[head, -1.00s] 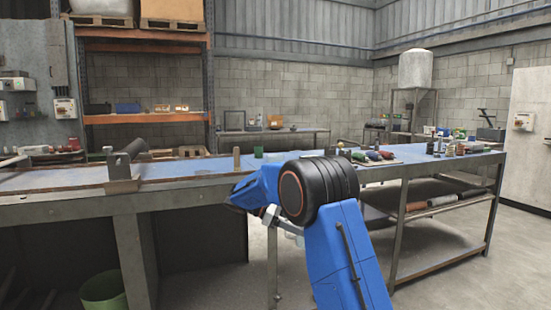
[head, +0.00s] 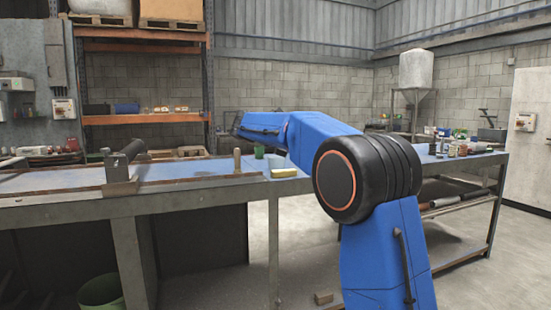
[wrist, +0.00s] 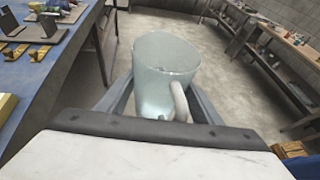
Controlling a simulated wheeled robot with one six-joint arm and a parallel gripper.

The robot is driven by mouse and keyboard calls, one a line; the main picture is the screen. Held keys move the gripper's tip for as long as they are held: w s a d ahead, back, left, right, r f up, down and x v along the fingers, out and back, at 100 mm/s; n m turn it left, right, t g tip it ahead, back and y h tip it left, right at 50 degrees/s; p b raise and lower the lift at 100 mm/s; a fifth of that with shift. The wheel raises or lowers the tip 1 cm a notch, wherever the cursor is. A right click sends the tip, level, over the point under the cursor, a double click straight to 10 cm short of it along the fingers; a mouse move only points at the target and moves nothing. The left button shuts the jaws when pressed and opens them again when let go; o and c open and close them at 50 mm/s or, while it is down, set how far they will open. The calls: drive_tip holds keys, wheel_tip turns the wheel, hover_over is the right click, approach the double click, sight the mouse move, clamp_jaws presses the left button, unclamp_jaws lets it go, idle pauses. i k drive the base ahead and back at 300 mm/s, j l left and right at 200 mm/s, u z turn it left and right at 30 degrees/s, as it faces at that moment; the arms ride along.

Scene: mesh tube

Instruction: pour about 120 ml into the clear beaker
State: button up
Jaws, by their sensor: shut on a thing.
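In the wrist view my gripper (wrist: 163,92) is shut on a translucent jug (wrist: 165,62) with a handle on its near right side. The jug's mouth faces up, and the jug hangs over open floor beside the blue bench top. I cannot tell how much liquid is in it. In the head view the gripper and jug are hidden behind my blue arm. A green cup (head: 259,152) stands on the bench, with a pale, translucent shape (head: 276,160) beside it, partly hidden by my arm. I cannot tell whether that shape is the clear beaker.
A yellow block (head: 284,173) lies at the bench's front edge, right of an upright wooden peg (head: 237,160). Yellow brackets (wrist: 38,54) and dark plates (wrist: 40,27) lie on the bench. Bottles crowd its right end. A brown block (head: 323,297) lies on the floor.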

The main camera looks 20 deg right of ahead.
sight(274, 162)
drive_tip(key=i, duration=1.9)
